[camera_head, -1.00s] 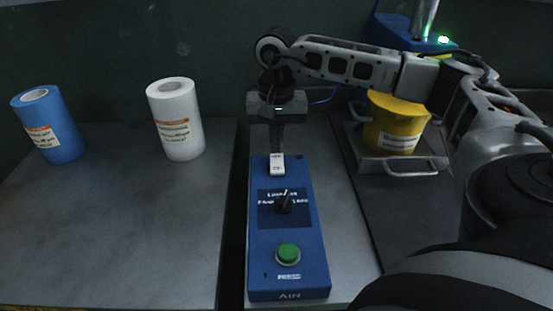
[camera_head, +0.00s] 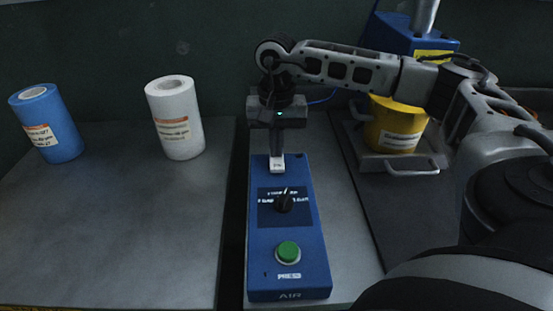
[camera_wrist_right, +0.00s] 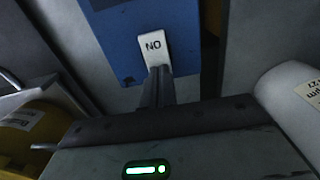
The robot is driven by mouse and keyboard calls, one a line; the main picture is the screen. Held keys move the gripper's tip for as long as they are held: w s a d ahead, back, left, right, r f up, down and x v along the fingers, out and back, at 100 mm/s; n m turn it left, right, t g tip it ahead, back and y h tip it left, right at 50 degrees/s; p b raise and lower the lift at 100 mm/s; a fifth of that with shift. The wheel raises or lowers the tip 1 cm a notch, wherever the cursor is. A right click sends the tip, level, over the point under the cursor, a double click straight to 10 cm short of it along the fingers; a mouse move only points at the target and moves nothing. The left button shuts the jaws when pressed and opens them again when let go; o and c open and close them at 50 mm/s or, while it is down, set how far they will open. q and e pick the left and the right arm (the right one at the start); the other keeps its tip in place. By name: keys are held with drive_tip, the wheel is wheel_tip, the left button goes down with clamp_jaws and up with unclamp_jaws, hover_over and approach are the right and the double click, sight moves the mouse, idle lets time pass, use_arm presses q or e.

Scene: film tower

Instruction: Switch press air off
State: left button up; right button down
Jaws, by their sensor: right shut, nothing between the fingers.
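A blue control box (camera_head: 290,235) marked AIR at its front edge lies on the bench. My right gripper (camera_head: 277,151) is shut and empty, pointing down at the white switch. In the right wrist view the switch (camera_wrist_right: 153,47) shows letters reading "NO", and the shut fingertips (camera_wrist_right: 160,70) are at its near edge; I cannot tell if they press it. My left gripper is not in view.
A blue roll (camera_head: 47,124) and a white roll (camera_head: 175,118) stand on the left table. A yellow container (camera_head: 395,125) sits on a handled tray (camera_head: 400,167) at right. A blue machine (camera_head: 412,38) stands behind. A dark gap separates the left table from the box's bench.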

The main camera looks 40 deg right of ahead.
drive_tip(key=shift+r+p, duration=2.7)
drive_tip(key=shift+r, duration=0.75)
